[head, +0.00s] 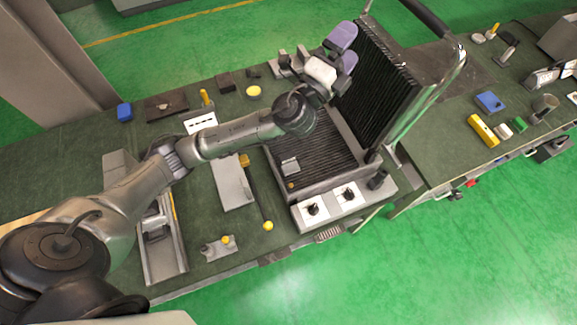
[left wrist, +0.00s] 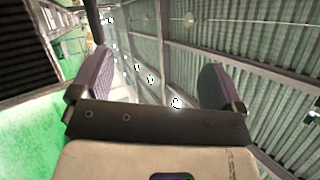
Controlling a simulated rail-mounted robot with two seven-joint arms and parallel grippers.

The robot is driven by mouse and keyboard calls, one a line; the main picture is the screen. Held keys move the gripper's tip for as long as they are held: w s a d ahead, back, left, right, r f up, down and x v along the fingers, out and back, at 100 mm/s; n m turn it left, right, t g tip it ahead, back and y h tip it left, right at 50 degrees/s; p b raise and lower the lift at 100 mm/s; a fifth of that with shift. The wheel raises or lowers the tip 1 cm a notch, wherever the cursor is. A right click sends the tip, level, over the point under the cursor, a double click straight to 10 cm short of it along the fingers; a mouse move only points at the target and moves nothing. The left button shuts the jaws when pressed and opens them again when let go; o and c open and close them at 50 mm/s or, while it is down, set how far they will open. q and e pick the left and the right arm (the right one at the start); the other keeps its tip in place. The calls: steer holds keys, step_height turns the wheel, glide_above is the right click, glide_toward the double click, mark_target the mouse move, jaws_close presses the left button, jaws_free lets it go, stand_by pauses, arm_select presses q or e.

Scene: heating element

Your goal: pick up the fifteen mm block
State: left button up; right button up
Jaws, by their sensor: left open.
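My left gripper (head: 347,50) is raised beside the upright black ribbed panel of the heating unit (head: 376,85), with its two purple fingers spread and nothing between them. In the left wrist view its fingers (left wrist: 158,84) stand wide apart, pointing toward the roof and windows. A small grey block (head: 290,166) lies on the lower ribbed plate of the unit, well below and apart from the gripper. No size mark is readable, so I cannot tell which block is the fifteen mm one. My right gripper is not in view.
A blue block (head: 124,112) sits at the left of the green bench. A yellow block (head: 482,130) and a blue piece (head: 490,101) lie on the right bench. A flat grey plate (head: 232,183) and a yellow-knobbed rod lie left of the unit.

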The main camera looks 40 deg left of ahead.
arm_select(q)
steer(key=w+d+f+m+g+h, duration=0.15)
steer(key=d+m+h, duration=0.25)
steer(key=m+h, duration=0.75)
steer(key=m+g+y+b, duration=0.2)
steer(key=m+g+y, duration=1)
steer(key=m+g, duration=1.35)
glide_above(288, 158)
step_height(288, 158, down, 31)
steer(key=m+t, duration=0.3)
steer(key=t, duration=0.1)
steer(key=f, duration=0.5)
steer(key=f+p, duration=0.1)
steer(key=f, duration=0.2)
steer(key=shift+w, duration=0.3)
steer(key=f, duration=0.2)
steer(key=f+p, duration=0.1)
steer(key=shift+s+f, duration=0.25)
steer(key=shift+f, duration=0.05)
steer(key=shift+w+f, duration=0.1)
steer(key=shift+f, duration=0.65)
steer(key=shift+c, duration=0.3)
